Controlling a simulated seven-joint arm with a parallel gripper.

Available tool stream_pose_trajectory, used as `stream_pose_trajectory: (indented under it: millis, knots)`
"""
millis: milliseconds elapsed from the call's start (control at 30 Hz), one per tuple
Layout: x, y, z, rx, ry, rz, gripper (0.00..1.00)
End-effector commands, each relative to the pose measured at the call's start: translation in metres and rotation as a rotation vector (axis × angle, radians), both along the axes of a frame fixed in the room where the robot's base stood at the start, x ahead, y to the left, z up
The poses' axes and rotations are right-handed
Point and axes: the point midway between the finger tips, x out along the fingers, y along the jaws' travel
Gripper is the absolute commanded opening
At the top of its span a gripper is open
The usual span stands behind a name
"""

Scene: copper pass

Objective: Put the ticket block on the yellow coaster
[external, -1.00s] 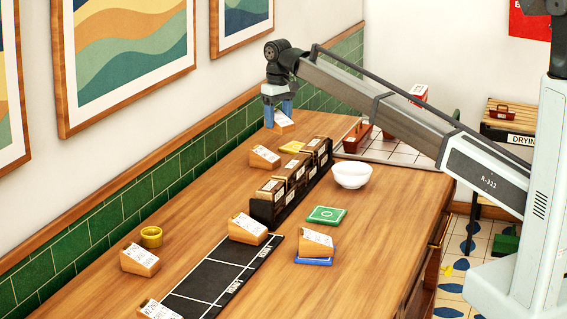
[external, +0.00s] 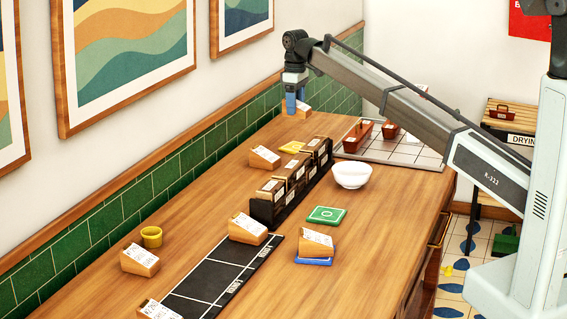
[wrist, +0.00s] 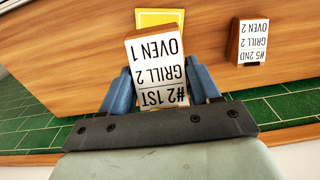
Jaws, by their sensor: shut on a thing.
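My gripper (external: 292,104) is shut on a wooden ticket block (external: 304,107) at the far end of the counter, by the green tiled wall. In the wrist view the blue fingers (wrist: 160,74) grip the block's sides, and its white face (wrist: 158,62) reads "#2 1ST, GRILL 2, OVEN 1". The yellow coaster (external: 293,147) lies flat on the counter, nearer the external camera than the held block. In the wrist view the coaster (wrist: 160,17) shows just beyond the block, partly hidden by it. I cannot tell how high the block is above the counter.
Another ticket block (external: 264,157) stands beside the coaster; its label (wrist: 253,42) shows at right in the wrist view. A dark rack (external: 263,212) with blocks is on the coaster's other side. A white bowl (external: 352,175), green coaster (external: 326,215) and tiled tray (external: 413,155) are farther right.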

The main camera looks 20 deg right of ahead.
Motion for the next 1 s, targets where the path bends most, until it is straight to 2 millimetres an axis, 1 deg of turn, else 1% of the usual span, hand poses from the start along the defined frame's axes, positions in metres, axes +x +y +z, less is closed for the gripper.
stream_pose_trajectory:
  millis: [167,267,400,500,733,900,1000]
  knots:
    - [-0.001,0.000,-0.008,-0.001,0.001,0.033,0.28]
    - [-0.001,0.000,-0.020,-0.001,0.001,0.034,0.28]
    - [-0.001,0.000,-0.044,-0.001,0.002,0.033,0.28]
    - [-0.001,0.000,-0.057,0.000,0.000,0.033,0.28]
    - [-0.001,0.000,-0.074,-0.001,0.001,0.032,0.28]
    - [-0.001,0.000,-0.096,-0.001,0.001,0.032,0.28]
    - [0.000,0.000,-0.101,0.000,0.000,0.032,0.28]
